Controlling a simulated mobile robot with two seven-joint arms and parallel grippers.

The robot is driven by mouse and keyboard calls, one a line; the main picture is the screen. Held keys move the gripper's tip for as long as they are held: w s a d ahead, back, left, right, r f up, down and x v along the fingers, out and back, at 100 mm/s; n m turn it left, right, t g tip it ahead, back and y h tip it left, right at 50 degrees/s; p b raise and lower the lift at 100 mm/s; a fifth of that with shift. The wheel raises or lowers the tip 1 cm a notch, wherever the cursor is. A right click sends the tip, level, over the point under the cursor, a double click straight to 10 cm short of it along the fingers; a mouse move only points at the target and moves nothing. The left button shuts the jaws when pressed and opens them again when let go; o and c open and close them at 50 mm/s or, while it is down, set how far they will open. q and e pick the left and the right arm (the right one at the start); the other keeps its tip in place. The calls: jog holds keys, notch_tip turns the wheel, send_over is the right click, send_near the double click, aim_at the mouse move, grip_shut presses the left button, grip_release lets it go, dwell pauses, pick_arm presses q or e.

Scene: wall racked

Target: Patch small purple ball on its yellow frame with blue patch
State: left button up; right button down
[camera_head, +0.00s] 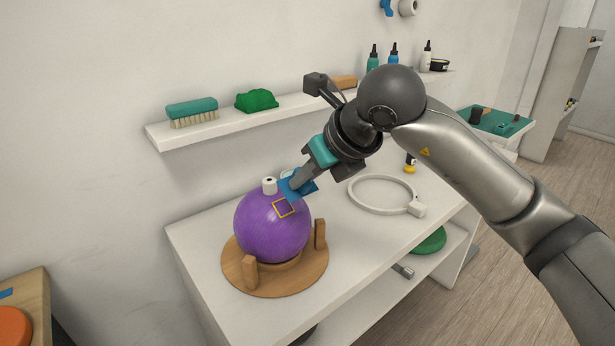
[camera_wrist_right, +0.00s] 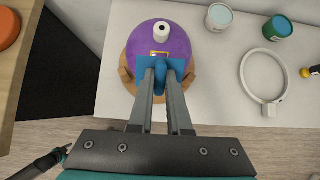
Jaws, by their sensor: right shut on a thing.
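The small purple ball (camera_head: 270,230) sits on a round wooden stand with upright pegs on the white table. It also shows in the right wrist view (camera_wrist_right: 176,44). A yellow square frame (camera_head: 283,208) is marked on its upper side, with its upper edge showing in the wrist view (camera_wrist_right: 160,53). My right gripper (camera_head: 293,186) is shut on the blue patch (camera_head: 305,189), which is also between the fingertips in the wrist view (camera_wrist_right: 152,64). The patch is close beside the frame and covers part of it in the wrist view; I cannot tell if it touches the ball.
A white roll (camera_head: 269,186) stands at the ball's top. A white ring (camera_head: 382,194) lies on the table to the right. The wall shelf (camera_head: 215,130) holds a brush (camera_head: 192,111), a green lump (camera_head: 256,100) and bottles. Cans (camera_wrist_right: 278,27) stand behind the ball.

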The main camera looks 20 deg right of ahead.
aim_at(300, 189)
jog(key=b+x, duration=0.1)
jog(key=x, duration=0.1)
jog(key=b+x, duration=0.1)
jog(key=x, duration=0.1)
jog(key=b+x, duration=0.1)
jog(key=x, duration=0.1)
jog(key=shift+s+f+b, duration=0.3)
jog(key=shift+s+b, duration=0.05)
jog(key=shift+b, duration=0.05)
jog(key=shift+w+f+b, duration=0.3)
jog(key=shift+f, duration=0.15)
jog(key=shift+w+a+f, duration=0.1)
pick_arm(q)
jog(key=w+a+f, duration=0.2)
jog(key=w+f, duration=0.1)
jog(key=f, duration=0.1)
jog(key=shift+a+f+t, duration=0.3)
jog(key=shift+f, duration=0.1)
jog(key=shift+s, duration=0.15)
jog(key=shift+s+d+f, duration=0.15)
jog(key=shift+s, duration=0.15)
pick_arm(e)
jog(key=shift+w+f, duration=0.1)
jog(key=shift+f, duration=0.1)
jog(key=c, duration=0.8)
grip_release()
